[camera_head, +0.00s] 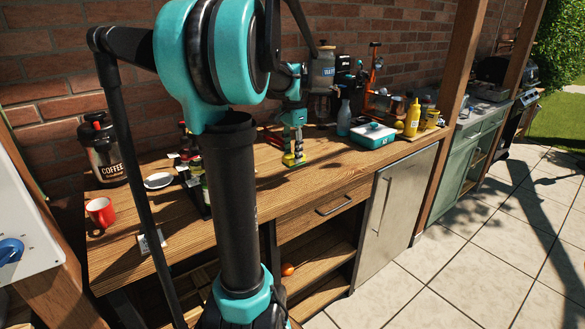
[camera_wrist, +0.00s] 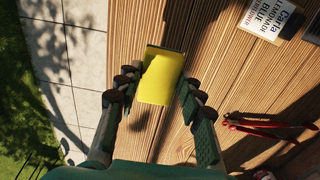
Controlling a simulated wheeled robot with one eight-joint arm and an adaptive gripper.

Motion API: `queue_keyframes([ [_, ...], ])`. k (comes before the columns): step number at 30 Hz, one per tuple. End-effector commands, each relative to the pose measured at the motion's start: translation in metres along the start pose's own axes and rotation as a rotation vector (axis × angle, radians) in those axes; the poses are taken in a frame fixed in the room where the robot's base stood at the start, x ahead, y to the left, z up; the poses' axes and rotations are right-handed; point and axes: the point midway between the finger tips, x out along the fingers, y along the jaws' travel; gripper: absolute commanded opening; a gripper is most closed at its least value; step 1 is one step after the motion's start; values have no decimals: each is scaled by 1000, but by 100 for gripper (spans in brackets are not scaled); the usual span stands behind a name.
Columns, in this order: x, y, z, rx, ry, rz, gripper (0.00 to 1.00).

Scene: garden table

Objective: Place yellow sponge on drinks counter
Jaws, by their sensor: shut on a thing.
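The yellow sponge (camera_wrist: 162,72) is between the two fingers of my gripper (camera_wrist: 157,88) in the wrist view. My gripper is shut on it. In the head view my gripper (camera_head: 293,153) is low over the wooden counter (camera_head: 262,202), with a bit of the yellow sponge (camera_head: 291,160) showing under it. The bare planks of the counter (camera_wrist: 225,60) lie below the sponge in the wrist view. I cannot tell whether the sponge touches the wood.
A red-handled tool (camera_wrist: 262,124) and a printed card (camera_wrist: 268,18) lie to the right in the wrist view. A coffee jar (camera_head: 104,155) and red mug (camera_head: 100,211) stand left.

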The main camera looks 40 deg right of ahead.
Motion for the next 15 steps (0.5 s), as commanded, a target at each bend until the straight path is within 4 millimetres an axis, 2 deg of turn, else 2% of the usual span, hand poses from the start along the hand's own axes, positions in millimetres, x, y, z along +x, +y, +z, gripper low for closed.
queue_keyframes([
  [1,8,0,0,0,0,0,25],
  [8,26,0,0,0,0,0,25],
  [15,56,0,0,0,0,0,25],
])
